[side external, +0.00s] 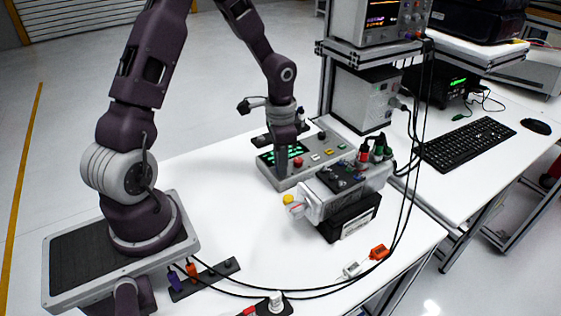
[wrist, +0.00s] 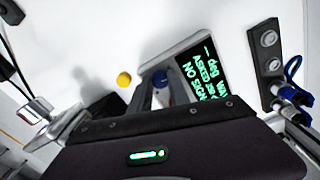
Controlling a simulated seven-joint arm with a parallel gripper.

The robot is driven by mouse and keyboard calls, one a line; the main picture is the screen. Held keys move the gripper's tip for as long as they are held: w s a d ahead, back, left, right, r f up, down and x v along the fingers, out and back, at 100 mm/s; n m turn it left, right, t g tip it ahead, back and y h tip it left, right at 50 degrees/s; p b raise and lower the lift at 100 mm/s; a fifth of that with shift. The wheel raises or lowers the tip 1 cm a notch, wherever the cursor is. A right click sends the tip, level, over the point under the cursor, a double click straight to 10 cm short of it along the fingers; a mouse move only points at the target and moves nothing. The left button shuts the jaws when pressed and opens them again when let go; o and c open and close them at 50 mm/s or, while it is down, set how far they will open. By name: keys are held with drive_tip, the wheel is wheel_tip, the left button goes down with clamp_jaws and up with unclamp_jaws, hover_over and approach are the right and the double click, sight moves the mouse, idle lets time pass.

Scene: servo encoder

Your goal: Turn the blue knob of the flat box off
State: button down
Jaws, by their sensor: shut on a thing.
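The flat box (side external: 278,182) is a grey unit lying on the white table, with a green-lit display, a red button and several small buttons on top. In the wrist view its pale rim (wrist: 190,45) and display (wrist: 207,75) show, the display with the words "NO SIGNAL" and "ASKED". My gripper (side external: 282,168) points down over the display end of the box. In the wrist view the blue knob (wrist: 160,77) sits between the fingers of my gripper (wrist: 160,92), which are shut on it. The fingers hide part of the knob, so its pointing direction cannot be told.
A plug strip (side external: 205,280) lies at the front. The table's middle-left is clear.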

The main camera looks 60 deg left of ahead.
drive_tip(key=shift+n, duration=0.7)
drive_tip(key=c, duration=1.2)
unclamp_jaws()
drive_tip(key=shift+c, duration=0.2)
drive_tip(key=shift+r, duration=0.1)
wheel_tip(320, 180, up, 6)
drive_tip(key=shift+w+f, duration=0.1)
drive_tip(key=shift+d+r, duration=0.1)
drive_tip(key=shift+r, duration=0.65)
drive_tip(key=s+d+r+n+t, duration=0.1)
drive_tip(key=s+d+r+t, duration=0.1)
drive_tip(key=s+d+r, duration=0.4)
drive_tip(key=s+d+r+n+t, duration=0.1)
drive_tip(key=s+d+r+t, duration=0.2)
drive_tip(key=s, duration=0.9)
drive_tip(key=d+r, duration=0.3)
drive_tip(key=r, duration=0.2)
drive_tip(key=shift+s+r+t, duration=0.25)
drive_tip(key=shift+r+t, duration=0.05)
drive_tip(key=shift+r, duration=0.1)
